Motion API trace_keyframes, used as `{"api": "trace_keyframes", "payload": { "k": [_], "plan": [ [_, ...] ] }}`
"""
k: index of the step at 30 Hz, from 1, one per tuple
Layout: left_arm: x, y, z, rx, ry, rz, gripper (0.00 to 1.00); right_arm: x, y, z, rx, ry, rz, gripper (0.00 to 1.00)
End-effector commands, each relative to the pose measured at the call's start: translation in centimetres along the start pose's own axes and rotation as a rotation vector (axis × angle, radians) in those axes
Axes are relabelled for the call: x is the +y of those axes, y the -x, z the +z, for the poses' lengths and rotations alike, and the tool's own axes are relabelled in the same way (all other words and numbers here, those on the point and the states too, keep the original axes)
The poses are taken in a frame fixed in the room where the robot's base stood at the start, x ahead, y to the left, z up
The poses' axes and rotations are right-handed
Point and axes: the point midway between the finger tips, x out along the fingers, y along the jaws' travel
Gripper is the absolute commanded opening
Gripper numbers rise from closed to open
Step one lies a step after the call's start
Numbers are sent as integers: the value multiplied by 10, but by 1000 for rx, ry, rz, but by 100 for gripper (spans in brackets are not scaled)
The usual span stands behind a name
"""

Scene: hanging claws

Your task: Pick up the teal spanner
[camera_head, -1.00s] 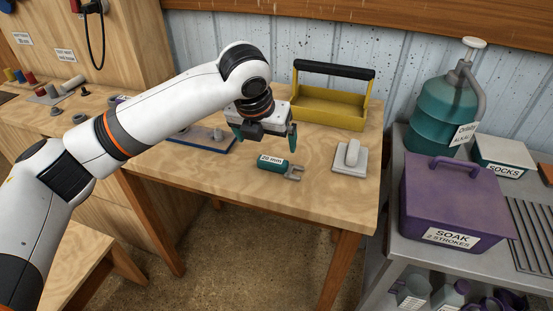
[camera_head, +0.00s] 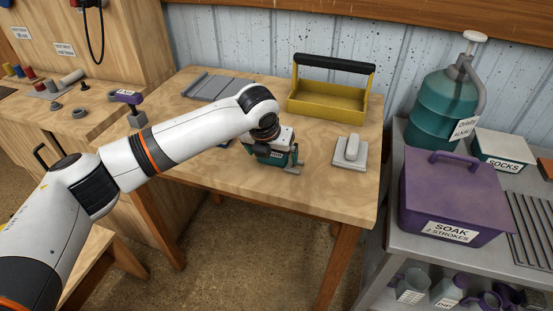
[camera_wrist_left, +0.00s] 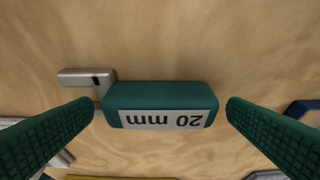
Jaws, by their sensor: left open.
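The teal spanner, labelled 20 mm, lies on the wooden table (camera_head: 330,200). In the head view its grey metal jaw (camera_head: 294,170) shows beside my left gripper (camera_head: 274,160), which covers most of the handle. In the left wrist view the teal handle (camera_wrist_left: 160,94) lies crosswise, with its metal jaw at the left. The open fingers of my left gripper (camera_wrist_left: 160,108) stand at either end of the handle, with a small gap at the right; at the left I cannot tell whether finger and handle touch. My right gripper is not in view.
A yellow toolbox (camera_head: 325,108) with a black handle stands at the back of the table. A grey block on a plate (camera_head: 350,153) sits to the right. A grey tray (camera_head: 215,88) lies behind my arm. The table's front right is clear.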

Motion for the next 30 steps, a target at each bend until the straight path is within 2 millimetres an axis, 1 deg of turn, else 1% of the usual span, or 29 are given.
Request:
{"api": "trace_keyframes", "payload": {
  "k": [4,5,12,14,20,23,26,30],
  "plan": [
    [0,0,0,0,0,0,97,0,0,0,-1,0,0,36],
    [0,0,0,0,0,0,94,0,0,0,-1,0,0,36],
    [0,0,0,0,1,0,54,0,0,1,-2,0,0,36],
    [0,0,0,0,1,0,45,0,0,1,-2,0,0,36],
    [0,1,0,1,1,0,44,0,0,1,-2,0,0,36],
    [0,6,-3,2,1,0,44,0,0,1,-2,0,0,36],
    [0,19,-8,3,1,1,44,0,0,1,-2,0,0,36],
    [0,46,-20,4,2,0,44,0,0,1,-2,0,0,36]
  ]
}}
